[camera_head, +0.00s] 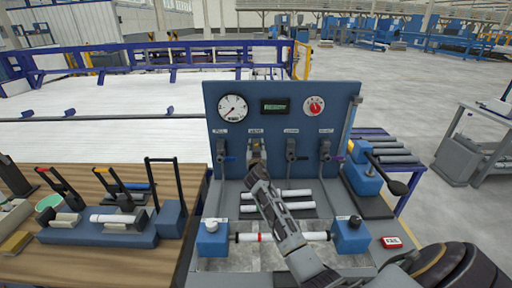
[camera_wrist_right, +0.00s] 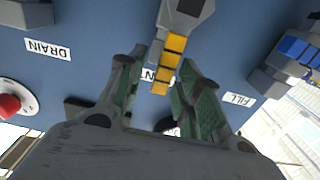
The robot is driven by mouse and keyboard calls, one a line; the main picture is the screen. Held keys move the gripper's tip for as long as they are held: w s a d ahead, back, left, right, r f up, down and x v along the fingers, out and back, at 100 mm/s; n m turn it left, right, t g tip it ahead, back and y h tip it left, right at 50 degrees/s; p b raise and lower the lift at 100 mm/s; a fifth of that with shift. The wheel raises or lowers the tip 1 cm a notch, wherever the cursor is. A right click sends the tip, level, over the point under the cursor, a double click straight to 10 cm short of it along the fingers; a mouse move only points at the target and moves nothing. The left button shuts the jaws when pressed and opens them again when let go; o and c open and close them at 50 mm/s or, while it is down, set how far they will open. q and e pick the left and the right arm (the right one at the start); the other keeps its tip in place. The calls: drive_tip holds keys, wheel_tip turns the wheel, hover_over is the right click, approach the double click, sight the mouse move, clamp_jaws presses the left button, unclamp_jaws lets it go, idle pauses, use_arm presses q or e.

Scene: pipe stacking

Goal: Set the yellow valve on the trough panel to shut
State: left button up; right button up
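The trough panel (camera_head: 240,177) is an upright blue board with a row of small valves. The yellow valve's striped handle (camera_wrist_right: 168,60) shows in the right wrist view, running from its grey body down over a partly covered label. In the head view this valve (camera_head: 256,148) is second from the left and partly hidden by my right gripper (camera_head: 257,176). In the right wrist view my right gripper (camera_wrist_right: 163,75) is open, with one finger on each side of the handle; whether either touches it I cannot tell. My left gripper is not in view.
A blue-handled valve (camera_head: 225,157) is left of the yellow one; two others (camera_head: 291,150) (camera_head: 325,150) are to its right. White pipes (camera_head: 290,207) lie below in the trough. A blue pump with a black lever (camera_head: 365,180) stands at right. Clamps stand on the wooden bench (camera_head: 60,258).

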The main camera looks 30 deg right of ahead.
clamp_jaws()
